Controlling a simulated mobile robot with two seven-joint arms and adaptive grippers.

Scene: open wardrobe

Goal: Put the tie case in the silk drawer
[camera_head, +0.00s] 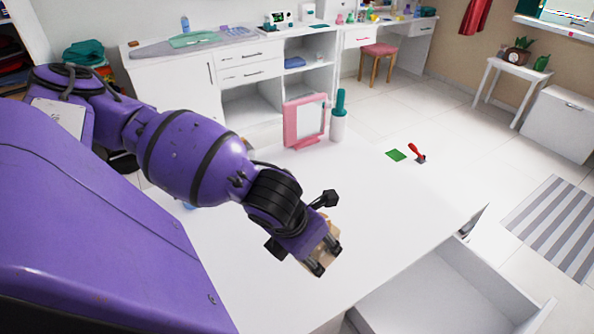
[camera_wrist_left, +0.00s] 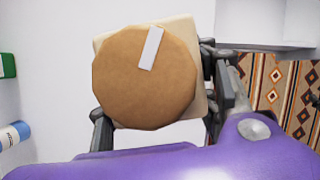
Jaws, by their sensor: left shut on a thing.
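My left gripper (camera_head: 326,257) is shut on a tan item, which I take to be the tie case, above the white top. In the left wrist view the tie case (camera_wrist_left: 140,85) is a round brown disc with a white strip, against a cream square part. Dark gripper fingers show at its lower left and right. In the head view the gripper mostly hides it. An open white drawer (camera_head: 455,285) stands out at the lower right, below the top's edge; its visible inside looks empty. I cannot tell whether it is the silk drawer. My right gripper is not in view.
On the white top (camera_head: 400,200) stand a pink-framed mirror (camera_head: 304,121) and a white bottle with a teal top (camera_head: 339,117). A green card (camera_head: 396,155) and a red-handled tool (camera_head: 417,153) lie further right. The top between the gripper and drawer is clear.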

